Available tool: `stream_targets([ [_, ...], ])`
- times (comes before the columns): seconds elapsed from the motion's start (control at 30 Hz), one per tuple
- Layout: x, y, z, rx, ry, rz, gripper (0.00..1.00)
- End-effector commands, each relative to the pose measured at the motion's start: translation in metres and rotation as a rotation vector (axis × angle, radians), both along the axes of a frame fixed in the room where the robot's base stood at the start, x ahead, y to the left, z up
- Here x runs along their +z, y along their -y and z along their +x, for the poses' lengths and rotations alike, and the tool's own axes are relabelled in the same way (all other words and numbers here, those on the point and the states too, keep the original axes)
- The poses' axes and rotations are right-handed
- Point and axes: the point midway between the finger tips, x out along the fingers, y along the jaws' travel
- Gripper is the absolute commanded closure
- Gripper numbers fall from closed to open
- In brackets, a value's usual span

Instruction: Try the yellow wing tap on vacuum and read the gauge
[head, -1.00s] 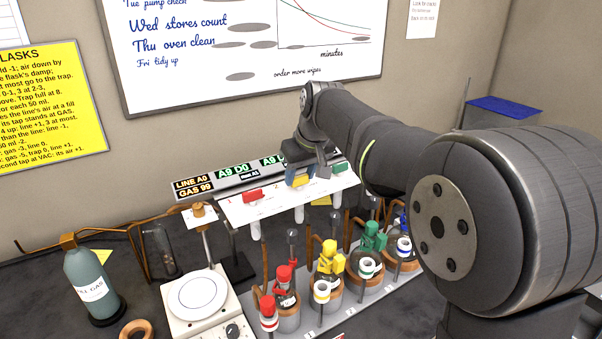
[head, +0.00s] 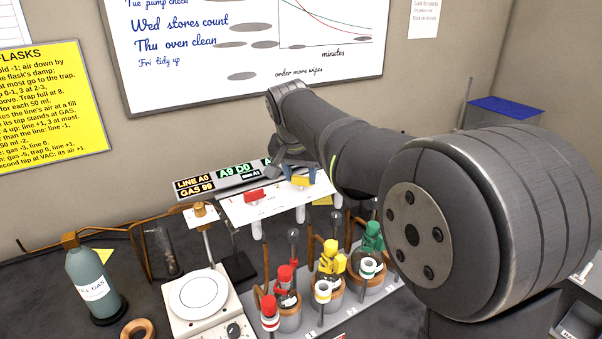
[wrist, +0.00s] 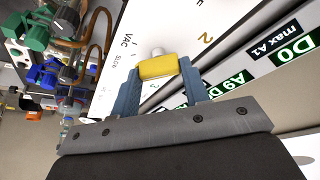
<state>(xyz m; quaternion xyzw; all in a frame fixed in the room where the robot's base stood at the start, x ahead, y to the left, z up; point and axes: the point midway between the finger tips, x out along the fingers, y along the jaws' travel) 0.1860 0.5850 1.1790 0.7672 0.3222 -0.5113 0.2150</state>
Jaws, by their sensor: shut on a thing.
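The yellow wing tap (head: 302,181) sits on the white tap panel (head: 262,208), right of the red tap (head: 254,195). My gripper (wrist: 158,72) is shut on the yellow tap (wrist: 157,67), one blue finger at each end of the wing. In the wrist view, VAC and SLOW marks lie left of the tap and a 2 lies to its right. I cannot tell which mark the wing points at. The gauge strip (head: 215,182) behind the panel reads LINE A0, GAS 99, A9 D0 and max A1. My arm hides its right part in the head view.
Flasks with red (head: 285,277), yellow (head: 330,257) and green (head: 373,238) fittings stand in front of the panel. A yellow rules sheet (head: 52,108) hangs on the wall.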

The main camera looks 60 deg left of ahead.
Motion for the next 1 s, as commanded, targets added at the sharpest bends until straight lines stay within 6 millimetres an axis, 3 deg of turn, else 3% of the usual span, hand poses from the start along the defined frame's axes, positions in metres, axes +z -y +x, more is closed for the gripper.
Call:
stream_targets([
  [0.6,-0.0033,-0.0030,-0.0024,-0.562,-0.001,-0.005,0.81],
  [1.0,-0.0031,-0.0036,-0.0028,-0.770,-0.002,-0.006,0.81],
])
